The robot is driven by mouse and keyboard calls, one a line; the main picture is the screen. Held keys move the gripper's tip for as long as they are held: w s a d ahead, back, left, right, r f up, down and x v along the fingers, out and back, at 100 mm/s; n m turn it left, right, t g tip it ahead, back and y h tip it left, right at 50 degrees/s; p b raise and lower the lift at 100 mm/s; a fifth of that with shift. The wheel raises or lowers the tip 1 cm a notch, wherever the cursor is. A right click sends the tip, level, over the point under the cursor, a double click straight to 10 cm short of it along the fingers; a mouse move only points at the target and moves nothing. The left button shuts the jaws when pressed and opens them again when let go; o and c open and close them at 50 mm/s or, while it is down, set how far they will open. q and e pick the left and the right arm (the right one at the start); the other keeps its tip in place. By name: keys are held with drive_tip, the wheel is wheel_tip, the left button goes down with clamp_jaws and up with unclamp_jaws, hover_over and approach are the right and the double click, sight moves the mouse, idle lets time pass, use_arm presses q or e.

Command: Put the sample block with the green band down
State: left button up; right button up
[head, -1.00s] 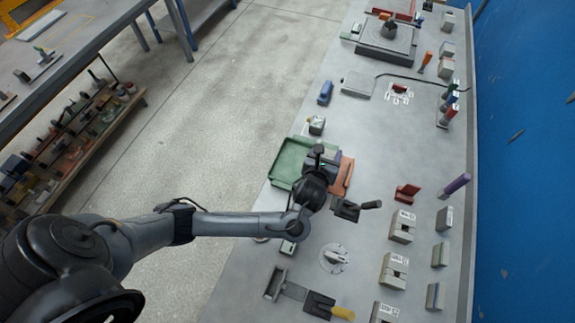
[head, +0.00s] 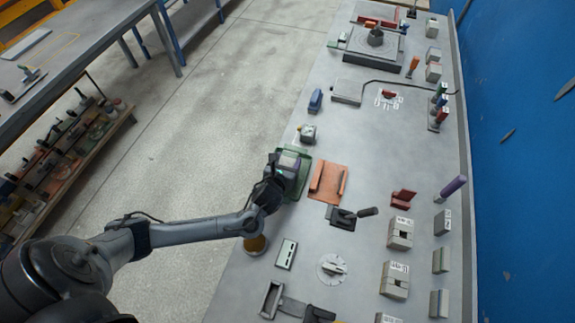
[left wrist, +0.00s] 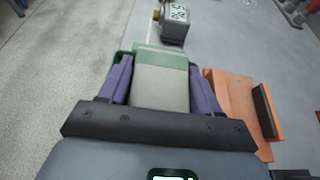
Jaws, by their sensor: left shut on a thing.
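The sample block (left wrist: 161,85) is pale grey with a green band across its far end in the left wrist view. My left gripper (left wrist: 160,82) is shut on it, with a purple finger on each side. In the head view my left gripper (head: 289,165) is over the green tray (head: 304,178), hiding much of it and of the block. In the left wrist view a bit of green tray shows past the fingers. I cannot tell whether the block touches the tray. My right gripper is not in view.
An orange tray (head: 328,183) lies just right of the green one. A small grey box (head: 307,133) with a yellow knob stands beyond it. A black-handled tool (head: 345,217) and a round dial (head: 331,269) lie nearer. Slotted blocks (head: 400,233) stand at the right.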

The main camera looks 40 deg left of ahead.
use_arm(q)
drive_tip(key=shift+f, duration=1)
drive_tip(key=o, duration=1.3)
drive_tip(key=shift+f, duration=0.15)
